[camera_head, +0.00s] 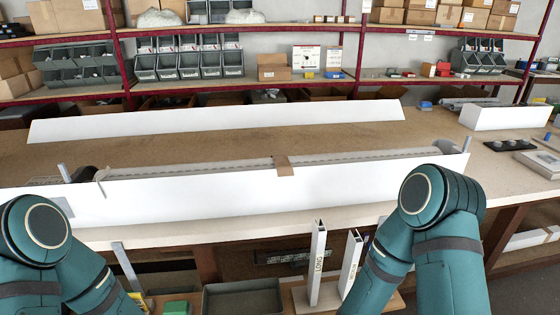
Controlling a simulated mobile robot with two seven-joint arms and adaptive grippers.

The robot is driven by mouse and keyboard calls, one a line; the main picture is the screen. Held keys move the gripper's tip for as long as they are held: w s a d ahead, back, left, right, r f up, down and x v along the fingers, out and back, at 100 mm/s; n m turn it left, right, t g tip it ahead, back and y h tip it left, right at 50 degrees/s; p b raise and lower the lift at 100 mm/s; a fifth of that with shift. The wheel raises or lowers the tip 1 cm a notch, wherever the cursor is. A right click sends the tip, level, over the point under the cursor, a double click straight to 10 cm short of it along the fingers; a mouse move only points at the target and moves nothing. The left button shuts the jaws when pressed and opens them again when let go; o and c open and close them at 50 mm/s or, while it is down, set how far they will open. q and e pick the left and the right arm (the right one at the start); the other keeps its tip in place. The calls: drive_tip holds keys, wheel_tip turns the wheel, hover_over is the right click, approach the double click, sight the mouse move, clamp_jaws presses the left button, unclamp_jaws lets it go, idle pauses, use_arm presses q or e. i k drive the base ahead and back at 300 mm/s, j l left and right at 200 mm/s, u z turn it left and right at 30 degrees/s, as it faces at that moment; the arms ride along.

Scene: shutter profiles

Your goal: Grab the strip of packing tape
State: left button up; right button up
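A short brown strip of packing tape (282,162) sits at the middle of the long white shutter profile (250,197). It lies over the top front edge, with its lower end on the front face. The profile lies along the front of the workbench (180,235), with a grey slatted part (215,167) showing behind its upper edge. My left arm's elbow is at the lower left and my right arm's elbow at the lower right. Both arms bend down out of the picture, and neither gripper can be made out. No hand is seen at the tape.
A second long white panel (220,122) lies behind on the brown bench top (150,150). Two upright white profiles (317,265) stand below the front edge, near a dark tray (242,298). Red-framed shelves (240,87) with bins and cartons stand at the back.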

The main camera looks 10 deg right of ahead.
sight(285, 168)
drive_tip(key=i+j, duration=0.4)
drive_tip(key=j+z, duration=0.1)
drive_tip(key=z, duration=0.25)
drive_tip(key=i+j+z, duration=0.1)
drive_tip(key=z, duration=0.3)
drive_tip(key=j+z, duration=0.15)
drive_tip(key=z, duration=0.2)
drive_tip(key=i, duration=0.05)
